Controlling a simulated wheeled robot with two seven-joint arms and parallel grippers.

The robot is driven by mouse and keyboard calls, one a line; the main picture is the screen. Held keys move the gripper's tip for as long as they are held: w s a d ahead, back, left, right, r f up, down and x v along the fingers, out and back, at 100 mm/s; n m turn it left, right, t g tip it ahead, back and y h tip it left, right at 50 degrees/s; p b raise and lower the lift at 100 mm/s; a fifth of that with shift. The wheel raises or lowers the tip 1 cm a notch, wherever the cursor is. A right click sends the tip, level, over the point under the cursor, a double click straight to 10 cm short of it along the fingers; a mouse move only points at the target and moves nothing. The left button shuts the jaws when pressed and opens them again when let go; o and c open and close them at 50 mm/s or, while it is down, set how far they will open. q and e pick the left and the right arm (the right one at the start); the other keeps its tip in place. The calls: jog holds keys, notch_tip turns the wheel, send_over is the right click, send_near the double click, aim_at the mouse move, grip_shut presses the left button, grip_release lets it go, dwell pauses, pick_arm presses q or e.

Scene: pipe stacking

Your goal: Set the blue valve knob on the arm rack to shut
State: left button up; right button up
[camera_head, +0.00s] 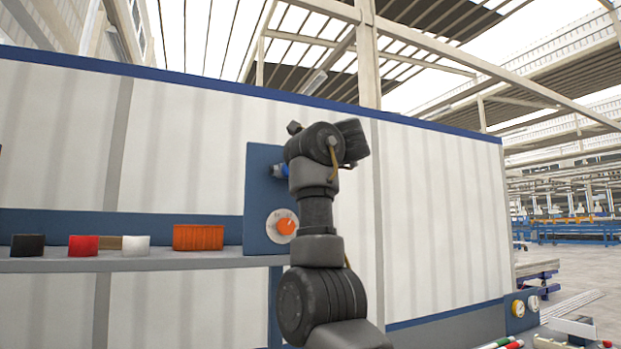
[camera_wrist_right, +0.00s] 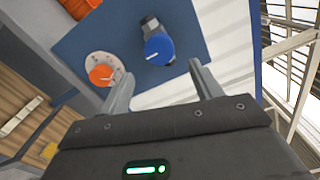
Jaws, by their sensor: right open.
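The blue valve knob (camera_head: 280,171) is on the upper part of a blue panel (camera_head: 258,190) in the head view, partly hidden by my right arm. In the right wrist view the round blue knob (camera_wrist_right: 158,48) sits on a grey fitting, with a white pointer mark near its lower left edge. My right gripper (camera_wrist_right: 162,70) is open. Its two fingers point toward the panel, one on each side of the blue knob in the picture; no contact shows. In the head view my arm hides its fingers. My left gripper is in neither view.
An orange knob (camera_head: 286,226) on a light dial sits below the blue one. A grey shelf (camera_head: 150,262) to the left holds a black block (camera_head: 27,245), a red block (camera_head: 83,245), a white block (camera_head: 136,246) and an orange bin (camera_head: 198,237). A white wall stands behind.

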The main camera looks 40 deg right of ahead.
pick_arm(q)
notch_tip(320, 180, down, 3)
jog(key=shift+b, duration=1)
pick_arm(e)
jog(key=v, duration=0.3)
jog(key=shift+s, duration=0.2)
jog(key=shift+a, duration=0.1)
